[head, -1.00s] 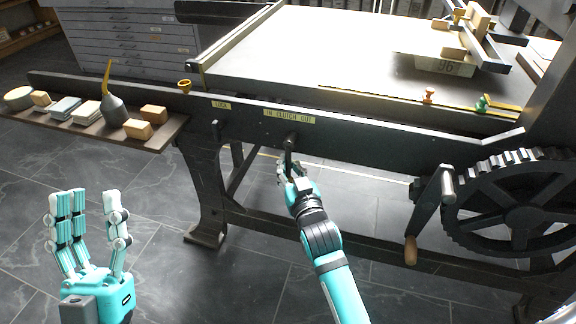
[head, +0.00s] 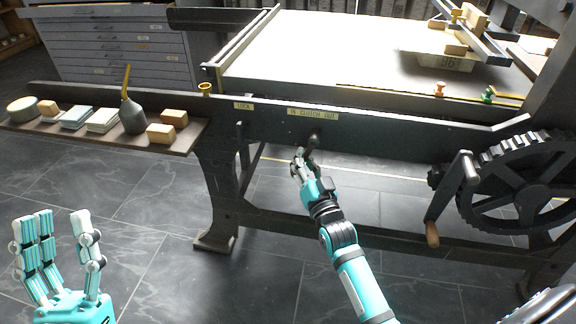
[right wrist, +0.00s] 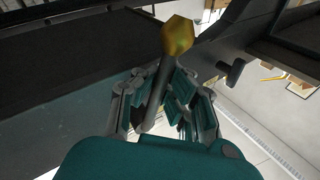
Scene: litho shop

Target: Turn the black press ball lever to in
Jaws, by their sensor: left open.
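The black press ball lever (head: 313,141) is on the press's dark side rail, under the yellow IN CLUTCH OUT label (head: 313,115). It slants down and left from its mount. My right gripper (head: 299,163) is at its lower part, with the fingers around it. In the right wrist view the lever's rod (right wrist: 161,88) runs between the fingers of my right gripper (right wrist: 163,105), with a brass hexagonal piece (right wrist: 178,36) at its far end. The fingers hide part of the rod. My left gripper (head: 62,232) is open and empty, above the floor at lower left.
A side shelf (head: 185,140) at left carries blocks, stacks and an oil can (head: 132,115). A crank handle (head: 433,232) and a toothed wheel (head: 525,190) are on the right. A black knob (right wrist: 232,70) shows beside the rod. The floor at lower left is clear.

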